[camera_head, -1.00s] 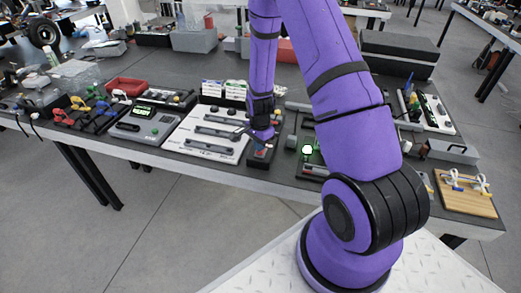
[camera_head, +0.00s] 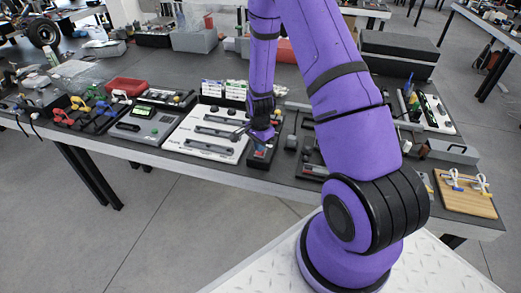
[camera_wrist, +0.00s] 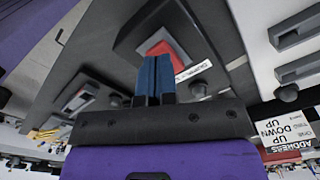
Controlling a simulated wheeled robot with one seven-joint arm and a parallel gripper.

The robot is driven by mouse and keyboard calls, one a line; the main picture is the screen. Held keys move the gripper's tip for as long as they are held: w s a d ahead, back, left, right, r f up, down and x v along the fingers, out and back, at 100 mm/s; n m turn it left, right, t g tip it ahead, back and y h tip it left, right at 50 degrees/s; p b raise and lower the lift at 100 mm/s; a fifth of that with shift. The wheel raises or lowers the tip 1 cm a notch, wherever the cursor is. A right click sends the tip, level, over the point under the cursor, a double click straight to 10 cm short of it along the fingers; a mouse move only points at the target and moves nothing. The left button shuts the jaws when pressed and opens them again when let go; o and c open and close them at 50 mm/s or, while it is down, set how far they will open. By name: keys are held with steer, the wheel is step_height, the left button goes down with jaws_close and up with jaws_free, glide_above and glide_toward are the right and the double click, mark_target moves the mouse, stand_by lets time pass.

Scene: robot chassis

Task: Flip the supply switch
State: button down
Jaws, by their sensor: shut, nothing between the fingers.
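A dark box with a red rocker-like part (camera_wrist: 158,48) and a small white label (camera_wrist: 193,71) is in the wrist view. I take it for the supply switch; the label's lettering is hard to read. In the head view this dark box (camera_head: 260,155) stands near the table's front edge, right of a white panel. My gripper (camera_wrist: 158,62) is shut and empty, its blue fingertips together over the red part and hiding some of it. I cannot tell whether they touch it. In the head view my gripper (camera_head: 258,137) is just above the box.
The white panel (camera_head: 205,145) with grey slotted bars lies close on the left. A grey console (camera_head: 145,125) is farther left. Dark fixtures (camera_head: 306,145) stand close on the right, partly behind my arm. White cards (camera_head: 222,90) stand behind the panel.

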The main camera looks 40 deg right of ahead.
steer(key=shift+r, duration=3.15)
steer(key=s+a+r+n+t, duration=0.1)
steer(key=s+a+r+n, duration=0.15)
steer(key=r, duration=0.55)
steer(key=s+a+r+n+t, duration=0.1)
steer(key=s+a+r+n, duration=0.15)
steer(key=r, duration=0.65)
steer(key=s+a+r+n+t, duration=0.1)
steer(key=a+r+n, duration=0.15)
steer(key=r, duration=0.55)
steer(key=s+a+r+n+t, duration=0.1)
steer(key=s+r+n, duration=0.3)
steer(key=s, duration=0.5)
steer(key=s+a+r+n+t, duration=0.1)
steer(key=s+a+r+n, duration=0.2)
steer(key=s+r, duration=0.6)
steer(key=shift+s+n, duration=0.6)
steer(key=shift+n, duration=0.35)
steer(key=shift+r, duration=0.1)
